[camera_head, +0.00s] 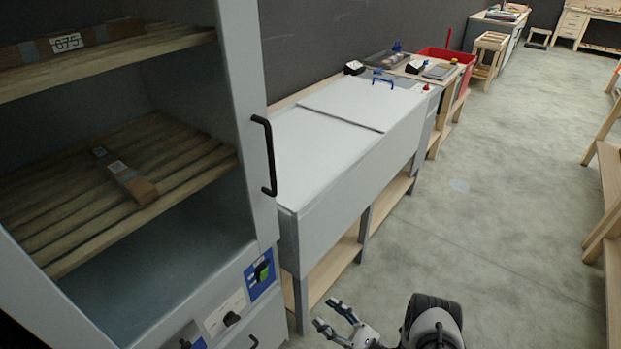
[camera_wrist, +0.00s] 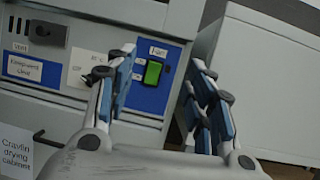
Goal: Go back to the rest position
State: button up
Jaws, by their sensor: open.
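My gripper (camera_head: 334,319) is low at the bottom of the head view, in front of the grey cabinet and near the corner of the white bench. In the wrist view my gripper (camera_wrist: 163,88) has its two blue-padded fingers spread wide apart, with nothing between them. Beyond the fingers is the cabinet's control panel with a green switch (camera_wrist: 152,72) on a blue plate. The switch also shows in the head view (camera_head: 262,271). The fingertips look apart from the panel, but the exact gap is hard to tell.
The open grey cabinet (camera_head: 245,120) has slatted shelves and a black door handle (camera_head: 268,155). A white lidded bench (camera_head: 345,165) stands right of it. A red bin (camera_head: 447,56) is farther back. Wooden furniture (camera_head: 610,190) lines the right edge. The concrete floor (camera_head: 500,200) between is clear.

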jog(key=w+a+r+n+g+y, duration=0.1)
jog(key=w+a+r+n+g, duration=0.1)
jog(key=r+n+g, duration=0.4)
jog(key=w+a+r+n+g, duration=0.2)
jog(key=r+g, duration=0.1)
jog(key=r, duration=0.4)
jog(key=s+a+r+n+g+h, duration=0.1)
jog(key=s+r+n+g+h, duration=0.25)
jog(key=r, duration=0.35)
jog(key=s+a+r+n+g+h, duration=0.1)
jog(key=s+r+n+g+h, duration=0.2)
jog(key=r, duration=0.5)
jog(key=s+d+r+n+t+h, duration=0.4)
jog(key=s+d+r+n+h, duration=0.1)
jog(key=s, duration=0.4)
jog(key=s+d+r+n+t+h, duration=0.4)
jog(key=s+d+r+h, duration=0.4)
jog(key=s, duration=0.2)
jog(key=shift+s+d+r+n, duration=0.15)
jog(key=shift+d+n, duration=0.2)
jog(key=shift+d, duration=0.05)
